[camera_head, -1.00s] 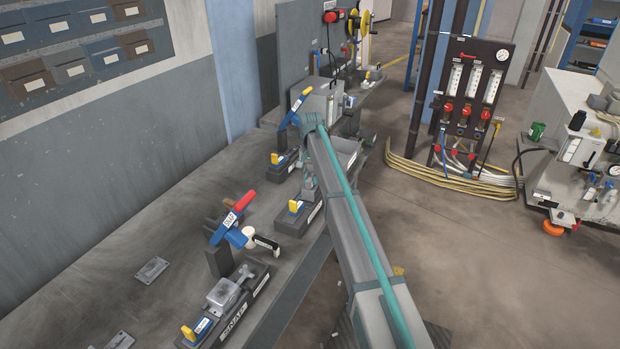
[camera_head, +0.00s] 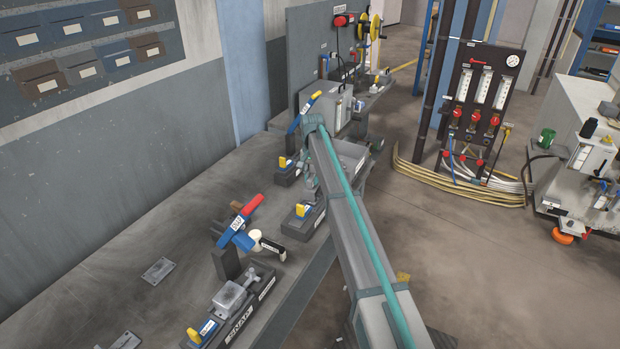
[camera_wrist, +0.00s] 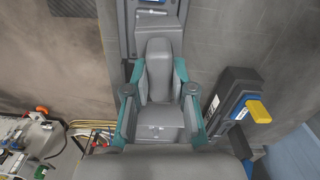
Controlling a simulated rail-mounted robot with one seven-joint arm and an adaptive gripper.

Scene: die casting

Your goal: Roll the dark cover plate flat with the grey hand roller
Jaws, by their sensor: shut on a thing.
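My gripper (camera_head: 311,182) hangs at the end of my arm, over the front edge of the long bench. It is small and partly hidden in the head view. In the wrist view my gripper (camera_wrist: 160,100) shows two teal-and-grey fingers with grey shapes between them. It is shut on a grey thing whose outline I cannot separate clearly; I cannot tell whether it is the hand roller. I cannot make out the dark cover plate for certain in either view.
A dark fixture with a yellow knob (camera_head: 303,210) stands close to my gripper. A nearer clamp has a red-and-blue lever (camera_head: 240,222). A grey box (camera_head: 328,108) stands farther back. Flat plates (camera_head: 158,271) lie on the bench. A hose panel (camera_head: 482,105) stands across open floor.

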